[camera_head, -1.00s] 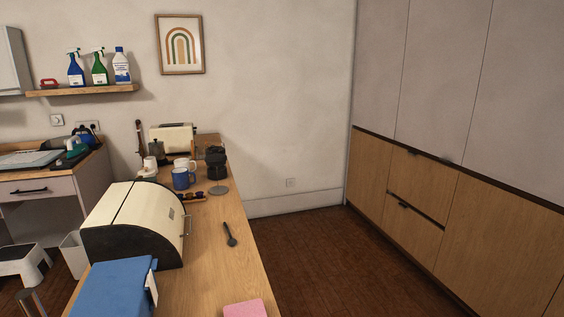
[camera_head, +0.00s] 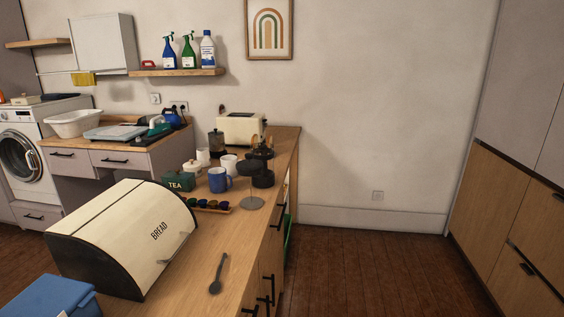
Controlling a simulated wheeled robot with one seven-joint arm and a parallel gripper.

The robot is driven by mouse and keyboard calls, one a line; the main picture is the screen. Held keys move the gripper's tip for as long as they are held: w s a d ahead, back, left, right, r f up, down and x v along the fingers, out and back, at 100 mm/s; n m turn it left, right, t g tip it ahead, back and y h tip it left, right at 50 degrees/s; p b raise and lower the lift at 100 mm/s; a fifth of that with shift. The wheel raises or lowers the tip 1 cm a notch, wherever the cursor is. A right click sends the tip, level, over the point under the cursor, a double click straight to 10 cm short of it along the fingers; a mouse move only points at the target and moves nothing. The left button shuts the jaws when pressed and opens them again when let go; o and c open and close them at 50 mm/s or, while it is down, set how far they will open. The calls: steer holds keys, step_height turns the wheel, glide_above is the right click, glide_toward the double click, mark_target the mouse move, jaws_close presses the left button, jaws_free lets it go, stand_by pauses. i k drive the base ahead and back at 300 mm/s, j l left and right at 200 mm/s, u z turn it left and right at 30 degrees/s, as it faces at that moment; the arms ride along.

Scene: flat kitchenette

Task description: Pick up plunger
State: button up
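I cannot make out a plunger for certain. A French press (camera_head: 216,144) with a dark lid stands on the wooden counter near its far end, left of the cream toaster (camera_head: 241,128). A black pot-like item (camera_head: 262,176) stands near the counter's right edge, beside a blue mug (camera_head: 219,180). A small dark tip (camera_head: 222,108) shows above the French press, against the wall; I cannot tell what it is. My gripper is not in view.
A wooden counter (camera_head: 211,257) carries a bread box (camera_head: 125,237), a blue box (camera_head: 50,297), a dark spoon (camera_head: 217,275) and a green tea tin (camera_head: 179,181). A green thing (camera_head: 288,240) shows beside the counter's right side. The floor (camera_head: 365,270) to the right is clear.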

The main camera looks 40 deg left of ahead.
mark_target(249, 167)
steer(key=i, duration=2.25)
steer(key=i+u, duration=0.35)
steer(key=i+l+u, duration=0.4)
steer(key=i+u, duration=0.25)
